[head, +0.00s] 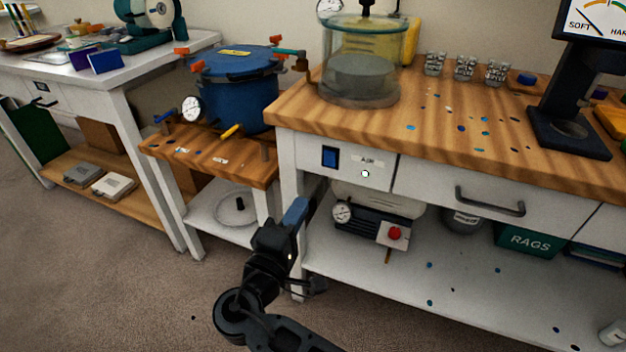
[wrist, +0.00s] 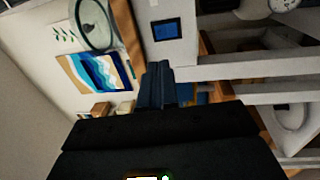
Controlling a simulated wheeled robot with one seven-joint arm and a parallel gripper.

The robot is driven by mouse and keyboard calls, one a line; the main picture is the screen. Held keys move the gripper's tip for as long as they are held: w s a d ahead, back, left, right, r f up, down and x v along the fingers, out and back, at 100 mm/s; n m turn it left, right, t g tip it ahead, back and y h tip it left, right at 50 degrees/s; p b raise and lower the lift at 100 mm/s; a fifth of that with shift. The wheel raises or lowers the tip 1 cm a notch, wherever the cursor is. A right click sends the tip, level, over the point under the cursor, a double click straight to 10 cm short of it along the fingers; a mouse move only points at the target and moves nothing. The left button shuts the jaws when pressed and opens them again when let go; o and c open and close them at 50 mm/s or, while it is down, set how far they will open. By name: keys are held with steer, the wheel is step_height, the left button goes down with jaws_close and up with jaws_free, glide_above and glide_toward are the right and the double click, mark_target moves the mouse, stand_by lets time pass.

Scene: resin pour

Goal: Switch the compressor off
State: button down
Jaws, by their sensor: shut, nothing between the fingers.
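A blue rocker switch (head: 329,157) is set in the white front panel of the bench. A small label and a small round pale light with a greenish rim (head: 365,174) are right of it. Under the bench, a white and dark machine (head: 373,226), which looks like the compressor, has a gauge and a red knob. My gripper (head: 297,211) is shut and empty, in front of the bench's left leg, below and left of the switch. In the wrist view, the switch (wrist: 165,31) shows beyond my shut blue fingertips (wrist: 160,72), with a gap between.
A blue pressure pot (head: 238,88) with a gauge stands on a low wooden stand to the left. A clear chamber (head: 362,60) stands on the benchtop above the switch. A drawer handle (head: 490,202) sticks out to the right. The floor in front is clear.

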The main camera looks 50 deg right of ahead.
mark_target(329, 155)
steer(key=x, duration=1.3)
steer(key=shift+w+d+p, duration=0.1)
steer(key=shift+d+p, duration=0.25)
steer(key=shift+d+r, duration=0.1)
steer(key=shift+d, duration=0.1)
steer(key=shift+r, duration=0.1)
steer(key=shift+a, duration=0.1)
